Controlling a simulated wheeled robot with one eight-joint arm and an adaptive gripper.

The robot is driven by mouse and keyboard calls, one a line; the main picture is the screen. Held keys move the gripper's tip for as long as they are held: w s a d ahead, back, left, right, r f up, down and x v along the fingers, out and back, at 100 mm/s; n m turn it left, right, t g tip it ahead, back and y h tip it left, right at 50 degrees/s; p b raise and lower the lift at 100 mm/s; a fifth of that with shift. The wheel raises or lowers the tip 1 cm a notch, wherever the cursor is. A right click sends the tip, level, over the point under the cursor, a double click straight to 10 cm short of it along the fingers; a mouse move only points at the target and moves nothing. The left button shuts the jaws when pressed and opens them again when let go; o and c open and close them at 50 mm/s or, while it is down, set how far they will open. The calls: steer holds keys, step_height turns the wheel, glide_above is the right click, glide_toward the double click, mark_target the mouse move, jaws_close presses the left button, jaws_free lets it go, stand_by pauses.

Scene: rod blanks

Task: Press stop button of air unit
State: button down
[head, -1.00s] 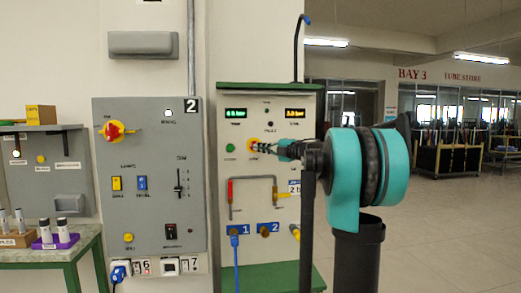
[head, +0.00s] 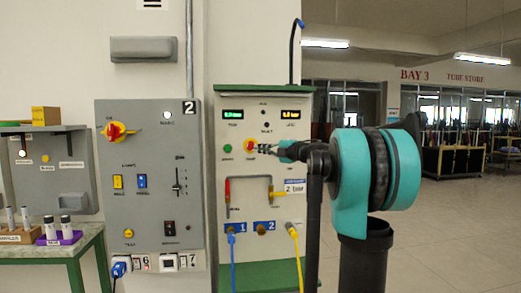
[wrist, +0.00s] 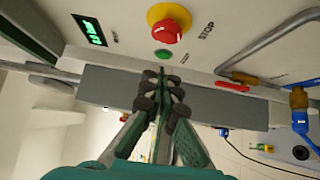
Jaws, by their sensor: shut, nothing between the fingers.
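The air unit (head: 239,185) is a pale panel with a green top, at the centre of the head view. Its stop button (head: 249,146) is a red knob on a yellow ring; in the wrist view the red knob (wrist: 168,32) has a "STOP" label beside it. A green button (head: 227,148) sits left of it; it also shows in the wrist view (wrist: 162,55). My gripper (head: 263,148) is shut and empty, just right of the stop button in the head view. In the wrist view its fingertips (wrist: 162,80) point toward the green button, below the red knob. I see no contact.
A grey panel (head: 150,215) with a red-yellow rotary switch (head: 116,131) stands left. A bent pipe with a red lever (head: 228,190), a blue hose (head: 233,260) and a yellow hose (head: 297,260) are on the unit below the buttons. Open floor (head: 450,230) lies right.

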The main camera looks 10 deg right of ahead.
steer(key=v, duration=0.8)
steer(key=shift+s, duration=0.3)
steer(key=shift+d, duration=0.15)
